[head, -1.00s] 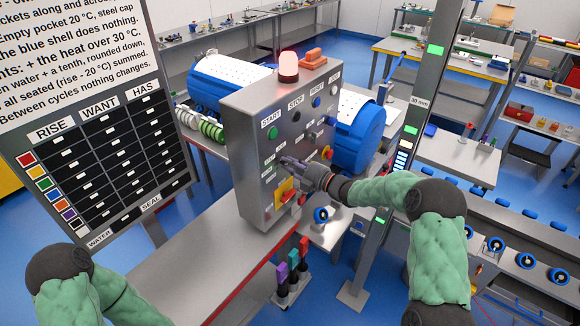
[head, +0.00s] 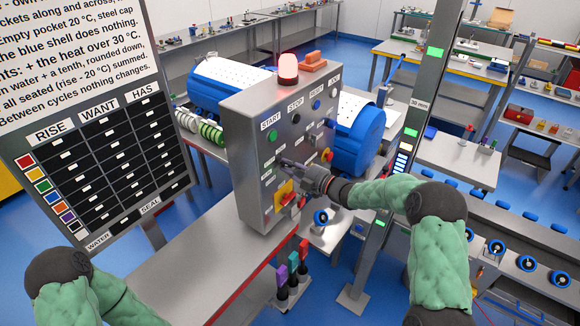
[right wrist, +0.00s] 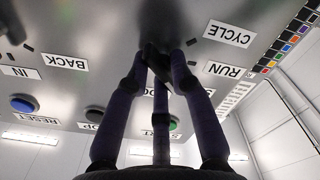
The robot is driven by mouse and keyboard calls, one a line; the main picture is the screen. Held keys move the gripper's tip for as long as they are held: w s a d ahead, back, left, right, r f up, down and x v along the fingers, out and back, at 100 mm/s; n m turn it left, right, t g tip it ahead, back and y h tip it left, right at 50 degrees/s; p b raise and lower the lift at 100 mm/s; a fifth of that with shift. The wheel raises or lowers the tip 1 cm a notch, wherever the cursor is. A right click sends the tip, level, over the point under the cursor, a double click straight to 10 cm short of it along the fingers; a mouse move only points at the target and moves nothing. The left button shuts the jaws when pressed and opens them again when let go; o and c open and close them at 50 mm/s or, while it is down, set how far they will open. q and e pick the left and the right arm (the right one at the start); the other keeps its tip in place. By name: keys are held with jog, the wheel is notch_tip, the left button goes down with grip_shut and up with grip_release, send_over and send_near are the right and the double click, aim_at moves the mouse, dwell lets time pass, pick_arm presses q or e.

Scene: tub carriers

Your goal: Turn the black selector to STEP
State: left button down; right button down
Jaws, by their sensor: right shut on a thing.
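The grey control box (head: 240,130) stands on the bench in the head view, with labelled buttons on its front. My right gripper (head: 286,163) reaches its face from the right. In the right wrist view the fingers of my right gripper (right wrist: 160,78) are closed on the black selector (right wrist: 153,58), which they partly cover. The labels CYCLE (right wrist: 230,33) and RUN (right wrist: 223,69) show upside down beside it. Another label is hidden behind the fingers, so I cannot read which position the selector points to. My left gripper is out of view; only part of that arm shows at lower left.
A red beacon (head: 288,68) tops the box. A yellow and red switch (head: 284,194) sits low on its face, below my right gripper. A board with a table (head: 90,140) stands at left. A grey post (head: 405,150) rises behind my right arm.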

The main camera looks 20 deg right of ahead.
jog(key=c, duration=1.2)
grip_release()
jog(key=shift+s+a+f, duration=0.2)
jog(key=shift+a+f, duration=0.05)
jog(key=shift+f, duration=0.3)
jog(key=shift+r, duration=0.1)
jog(key=v, duration=1.2)
jog(key=shift+w+d+r, duration=0.1)
jog(key=shift+d+r, duration=0.1)
jog(key=shift+d, duration=0.05)
